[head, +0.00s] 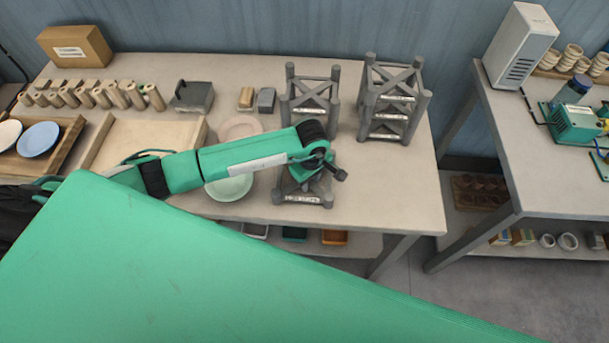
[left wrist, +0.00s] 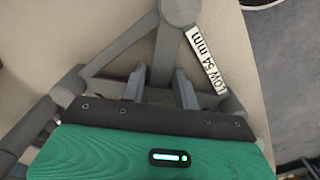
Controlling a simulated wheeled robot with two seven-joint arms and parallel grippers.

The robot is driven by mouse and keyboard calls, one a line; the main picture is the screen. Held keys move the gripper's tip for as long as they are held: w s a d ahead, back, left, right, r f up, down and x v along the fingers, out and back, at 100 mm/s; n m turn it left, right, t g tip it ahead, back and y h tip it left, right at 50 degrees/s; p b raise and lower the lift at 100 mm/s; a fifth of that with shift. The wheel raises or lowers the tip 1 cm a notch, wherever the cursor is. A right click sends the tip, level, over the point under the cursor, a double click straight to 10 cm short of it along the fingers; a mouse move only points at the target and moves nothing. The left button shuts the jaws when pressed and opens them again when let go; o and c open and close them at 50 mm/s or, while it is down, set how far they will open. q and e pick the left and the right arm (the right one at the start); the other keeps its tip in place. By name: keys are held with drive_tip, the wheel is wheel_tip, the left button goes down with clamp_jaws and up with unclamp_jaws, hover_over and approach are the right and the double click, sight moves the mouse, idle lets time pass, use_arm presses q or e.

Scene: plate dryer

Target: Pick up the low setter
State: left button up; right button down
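The low setter (head: 303,199) is a grey X-shaped frame with corner posts and a white label, low on the table near its front edge. In the left wrist view its label reads "LOW 54 mm" and its crossing bars (left wrist: 171,47) lie close to the fingers. My left gripper (left wrist: 160,84) is over the setter, its two grey fingers apart on either side of one bar. A narrow gap seems to show beside the bar, so I see no firm grip. In the head view my arm hides part of the setter. My right gripper is not in view.
Two taller grey setter stacks (head: 310,101) (head: 394,100) stand behind the low setter. A pale green plate (head: 229,189) and a pinkish plate (head: 240,127) lie to its left. The table's right end is clear. A second table (head: 520,130) stands at right.

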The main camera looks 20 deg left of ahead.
use_arm(q)
clamp_jaws()
drive_tip(key=shift+r, duration=0.15)
